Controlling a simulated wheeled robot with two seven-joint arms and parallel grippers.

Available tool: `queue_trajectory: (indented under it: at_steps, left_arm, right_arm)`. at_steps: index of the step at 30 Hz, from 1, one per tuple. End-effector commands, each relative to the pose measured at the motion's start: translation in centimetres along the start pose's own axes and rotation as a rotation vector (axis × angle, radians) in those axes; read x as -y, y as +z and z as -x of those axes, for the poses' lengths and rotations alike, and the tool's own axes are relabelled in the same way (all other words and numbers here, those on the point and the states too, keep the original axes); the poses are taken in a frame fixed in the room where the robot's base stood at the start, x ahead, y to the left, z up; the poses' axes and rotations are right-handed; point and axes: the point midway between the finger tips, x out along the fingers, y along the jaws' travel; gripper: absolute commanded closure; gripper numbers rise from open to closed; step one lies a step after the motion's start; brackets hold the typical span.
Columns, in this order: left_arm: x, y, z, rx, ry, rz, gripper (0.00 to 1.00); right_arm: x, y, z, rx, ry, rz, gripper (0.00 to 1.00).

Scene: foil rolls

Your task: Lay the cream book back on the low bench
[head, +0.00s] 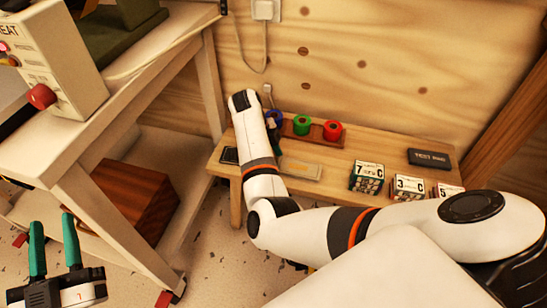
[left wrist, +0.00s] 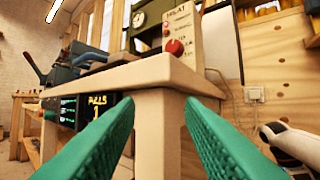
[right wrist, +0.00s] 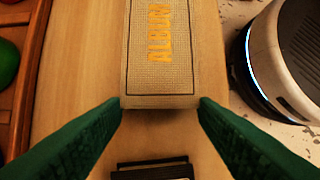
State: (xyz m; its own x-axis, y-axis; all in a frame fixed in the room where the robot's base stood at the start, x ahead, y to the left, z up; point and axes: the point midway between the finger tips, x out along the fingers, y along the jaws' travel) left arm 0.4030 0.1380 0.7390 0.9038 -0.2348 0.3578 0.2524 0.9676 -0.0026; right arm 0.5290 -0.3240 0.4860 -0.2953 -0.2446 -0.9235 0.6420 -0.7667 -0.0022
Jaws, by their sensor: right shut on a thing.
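The cream book (right wrist: 160,80), with "ALBUM" in orange letters, is between the fingertips of my right gripper (right wrist: 160,104), which is shut on its near end. In the head view the book (head: 300,170) is flat at the left part of the low bench (head: 385,148); I cannot tell whether it touches the wood or is just above it. My right forearm partly hides that gripper there. My left gripper (head: 54,242) is open and empty, low at the left, away from the bench.
A reddish tray (head: 316,137) with blue, green and red rolls stands behind the book. A black item (head: 229,156) lies at the bench's left end. Numbered boxes (head: 367,177) and a dark "TEST" pad (head: 429,158) are to the right. A white worktable (head: 150,90) stands left.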

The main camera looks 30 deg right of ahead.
Motion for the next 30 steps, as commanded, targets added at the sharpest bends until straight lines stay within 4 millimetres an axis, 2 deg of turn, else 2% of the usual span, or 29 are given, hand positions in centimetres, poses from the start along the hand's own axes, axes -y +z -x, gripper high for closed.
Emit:
queue_trajectory:
  at_steps: [4,5,9,20,23,30]
  left_arm:
    - [0.0,0.0,0.0,0.004,0.0,0.0,0.65]
    - [0.0,0.1,0.0,0.006,0.0,0.0,0.65]
    - [0.0,0.1,0.0,0.005,0.0,0.0,0.65]
    - [0.0,0.0,-0.1,-0.005,0.0,0.0,0.65]
    - [-0.2,-1.0,0.1,-0.08,0.005,-0.003,0.65]
    - [-0.8,-4.6,1.2,-0.341,0.019,-0.009,0.65]
  right_arm:
    - [0.0,-0.1,-0.2,0.001,0.0,0.0,0.7]
    - [0.0,-0.1,-0.2,0.0,0.0,0.0,0.44]
    - [0.0,-0.1,-0.2,0.0,0.0,0.0,0.24]
    - [0.0,0.0,0.3,0.0,0.001,0.001,0.24]
    - [0.0,0.0,1.2,-0.001,0.001,0.001,0.24]
    - [0.0,0.0,4.7,-0.002,0.002,0.001,0.24]
